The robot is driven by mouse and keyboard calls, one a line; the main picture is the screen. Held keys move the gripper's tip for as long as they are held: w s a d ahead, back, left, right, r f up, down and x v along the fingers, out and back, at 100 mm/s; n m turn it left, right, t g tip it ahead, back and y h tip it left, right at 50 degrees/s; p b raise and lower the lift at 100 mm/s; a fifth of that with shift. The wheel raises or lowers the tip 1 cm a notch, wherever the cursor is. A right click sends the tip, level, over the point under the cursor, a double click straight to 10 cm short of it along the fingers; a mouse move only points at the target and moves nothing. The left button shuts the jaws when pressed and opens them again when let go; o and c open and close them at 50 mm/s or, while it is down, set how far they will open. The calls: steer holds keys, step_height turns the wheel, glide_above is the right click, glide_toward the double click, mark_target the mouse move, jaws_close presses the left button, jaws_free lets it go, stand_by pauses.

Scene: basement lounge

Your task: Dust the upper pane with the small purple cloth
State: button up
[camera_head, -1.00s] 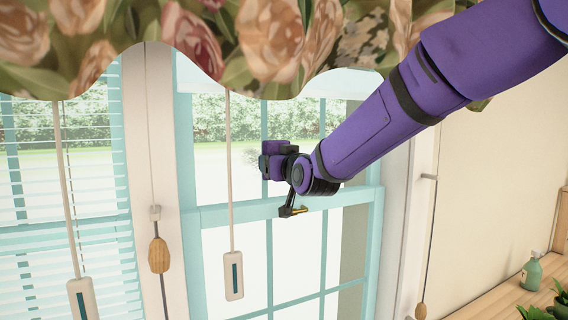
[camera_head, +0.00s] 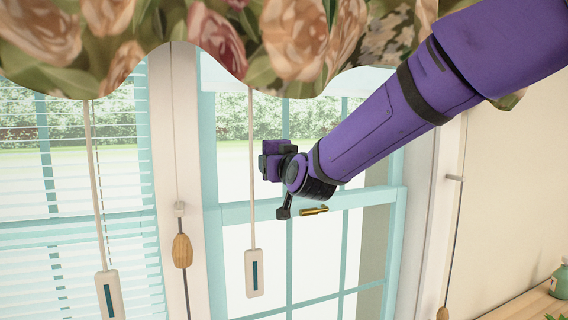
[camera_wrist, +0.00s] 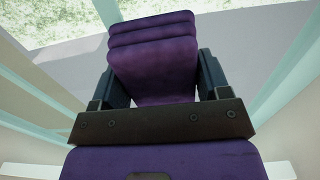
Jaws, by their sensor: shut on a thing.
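The small purple cloth (camera_wrist: 153,55) is folded between the jaws of my gripper (camera_wrist: 160,86) in the wrist view. In the head view my gripper (camera_head: 273,163) is in front of the upper pane (camera_head: 235,135) of the teal-framed sash window, a little above the middle rail (camera_head: 237,214). The cloth shows only as a small purple patch there. The pane's top is hidden behind the floral valance, and my arm covers part of its right side. I cannot tell whether the cloth touches the glass.
A blind cord with a white pull (camera_head: 254,273) hangs left of my gripper. A wooden cord pull (camera_head: 182,251) and a blind-covered window (camera_head: 75,200) are further left. A brass catch (camera_head: 314,211) sits by the rail.

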steer(key=shift+s+a, duration=0.3)
steer(key=shift+a, duration=0.65)
steer(key=shift+s+a, duration=0.3)
steer(key=shift+a, duration=0.6)
steer(key=v, duration=0.6)
steer(key=v, duration=0.3)
stand_by(0.4)
